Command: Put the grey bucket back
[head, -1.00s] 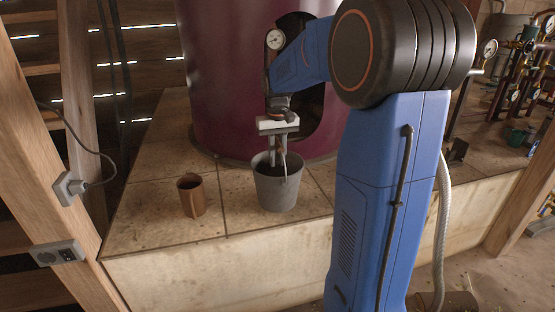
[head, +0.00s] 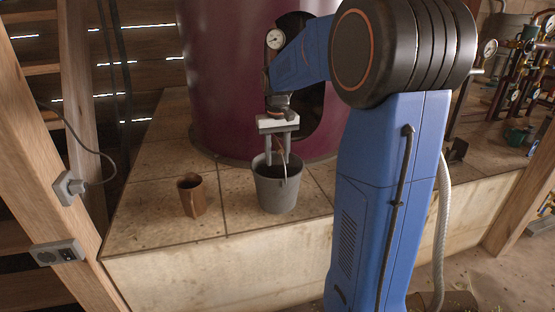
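The grey bucket (head: 277,193) stands upright on the tiled ledge (head: 240,216), in front of the large dark purple vessel (head: 230,90). My gripper (head: 278,160) points straight down over the bucket's mouth. Its two fingers are apart, with a gap between them, and their tips are at about rim height. The thin bail handle (head: 284,165) shows between and in front of the fingers. Whether a finger touches the handle or rim is too small to tell.
A brown cup (head: 191,196) stands on the ledge left of the bucket. A dark opening in the vessel is behind my arm. The ledge's front left is clear.

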